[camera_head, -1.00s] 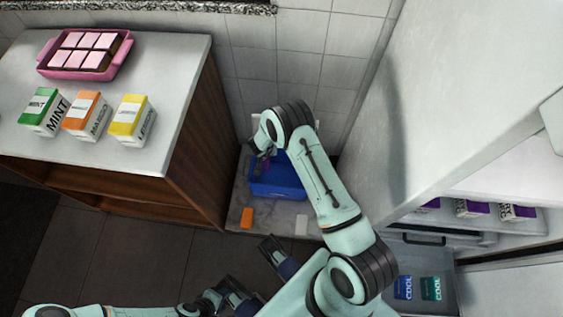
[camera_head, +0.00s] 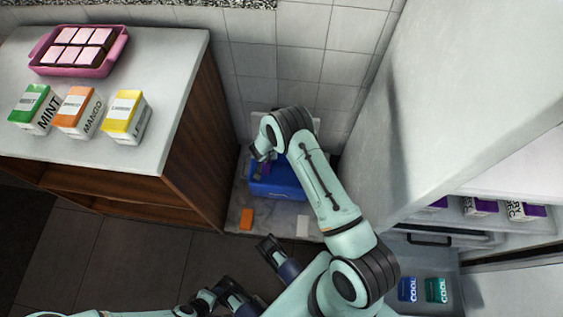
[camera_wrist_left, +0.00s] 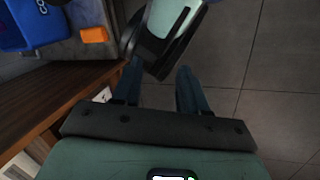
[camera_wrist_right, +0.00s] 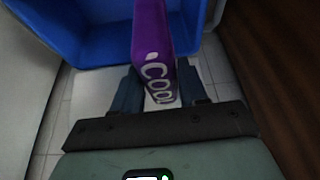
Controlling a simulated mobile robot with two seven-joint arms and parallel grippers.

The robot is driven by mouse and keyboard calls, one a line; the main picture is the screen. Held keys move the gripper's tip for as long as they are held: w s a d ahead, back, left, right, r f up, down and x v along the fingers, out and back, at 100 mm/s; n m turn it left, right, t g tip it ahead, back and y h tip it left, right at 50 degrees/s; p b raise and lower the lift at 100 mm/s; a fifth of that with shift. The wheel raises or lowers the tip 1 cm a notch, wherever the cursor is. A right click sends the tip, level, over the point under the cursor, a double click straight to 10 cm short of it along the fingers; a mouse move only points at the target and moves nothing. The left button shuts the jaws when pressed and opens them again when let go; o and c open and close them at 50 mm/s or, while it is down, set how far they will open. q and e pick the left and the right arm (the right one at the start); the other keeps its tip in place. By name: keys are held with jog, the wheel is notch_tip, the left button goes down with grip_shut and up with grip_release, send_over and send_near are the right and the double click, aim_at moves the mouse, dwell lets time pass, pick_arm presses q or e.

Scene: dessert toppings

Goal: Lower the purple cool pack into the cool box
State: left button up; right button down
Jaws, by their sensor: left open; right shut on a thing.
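The blue cool box (camera_head: 277,190) stands open on a low grey surface between the counter and the white cabinet; the left wrist view also shows its corner (camera_wrist_left: 12,30). My right gripper (camera_head: 262,152) is over the box's left part, pointing down and shut on the purple cool pack (camera_wrist_right: 152,35). In the right wrist view the pack overlaps the box's interior (camera_wrist_right: 95,45); how deep it reaches is unclear. In the head view the pack is mostly hidden by the gripper. My left gripper (camera_wrist_left: 152,88) is open and empty, low in front of the surface.
An orange block (camera_head: 246,218) and a white block (camera_head: 303,227) lie in front of the box. A wooden counter (camera_head: 180,110) stands close on the left, the white cabinet (camera_head: 420,100) on the right. Blue (camera_head: 407,289) and green (camera_head: 437,290) cool packs lie in a drawer.

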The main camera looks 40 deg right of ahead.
jog(key=shift+f+b, duration=1.8)
jog(key=shift+f, duration=0.7)
pick_arm(q)
jog(key=shift+w+a+f+t+y+b, duration=0.95)
jog(key=shift+w+a+f, duration=1.2)
jog(key=shift+w+f, duration=1.45)
pick_arm(e)
jog(key=shift+f, duration=1.55)
pick_arm(q)
jog(key=shift+n+g+h, duration=0.25)
jog(key=shift+n+g, duration=0.15)
jog(key=shift+g, duration=0.25)
jog(key=shift+s+a+f+b, duration=0.15)
jog(key=shift+s+f+b, duration=0.45)
jog(key=shift+s+f, duration=0.4)
jog(key=shift+s+a+f+b, duration=0.15)
jog(key=shift+s+f+b, duration=0.5)
jog(key=shift+s, duration=0.5)
pick_arm(e)
jog(key=shift+f, duration=1.35)
pick_arm(q)
jog(key=shift+f, duration=0.1)
jog(key=shift+w+f+b, duration=0.15)
jog(key=shift+f+b, duration=0.9)
pick_arm(e)
jog(key=shift+f, duration=1.4)
